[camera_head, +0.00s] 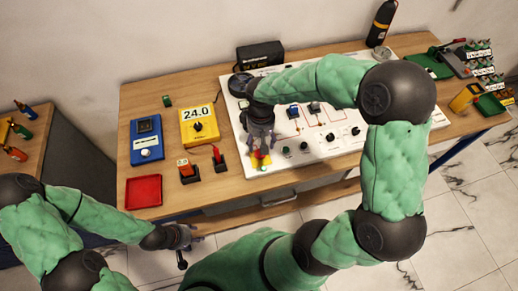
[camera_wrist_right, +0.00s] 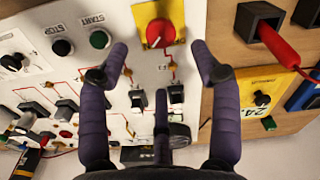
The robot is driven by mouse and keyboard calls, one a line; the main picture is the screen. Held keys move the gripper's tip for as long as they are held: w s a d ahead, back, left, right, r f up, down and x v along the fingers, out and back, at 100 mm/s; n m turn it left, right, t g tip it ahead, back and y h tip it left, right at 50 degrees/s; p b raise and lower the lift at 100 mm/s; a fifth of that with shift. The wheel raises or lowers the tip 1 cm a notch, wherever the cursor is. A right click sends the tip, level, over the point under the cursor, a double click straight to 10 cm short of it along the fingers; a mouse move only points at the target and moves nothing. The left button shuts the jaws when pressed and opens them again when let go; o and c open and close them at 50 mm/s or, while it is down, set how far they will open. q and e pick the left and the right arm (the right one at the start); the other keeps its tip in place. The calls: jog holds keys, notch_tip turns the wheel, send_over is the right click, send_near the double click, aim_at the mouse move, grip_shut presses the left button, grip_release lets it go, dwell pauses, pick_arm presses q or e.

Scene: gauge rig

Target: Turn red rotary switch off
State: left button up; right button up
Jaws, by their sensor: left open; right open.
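The red rotary switch (camera_wrist_right: 160,33) sits on a yellow square plate at the top middle of the right wrist view. Its round red knob has a small pale mark, and I cannot tell its setting. In the head view the red switch (camera_head: 262,153) shows at the front left of the white panel (camera_head: 240,105), partly hidden by my right gripper. My right gripper (camera_wrist_right: 160,55) is open, its dark fingers spread below the switch in the wrist view, apart from the knob. My left gripper (camera_head: 183,238) is open and empty, low in front of the table.
Green START (camera_wrist_right: 99,39) and black STOP (camera_wrist_right: 62,47) buttons lie beside the switch. A black box (camera_head: 260,54) stands behind.

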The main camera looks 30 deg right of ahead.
notch_tip(320, 180, down, 8)
jog(key=shift+w+r+b, duration=0.1)
jog(key=shift+b, duration=0.55)
jog(key=c, duration=1.1)
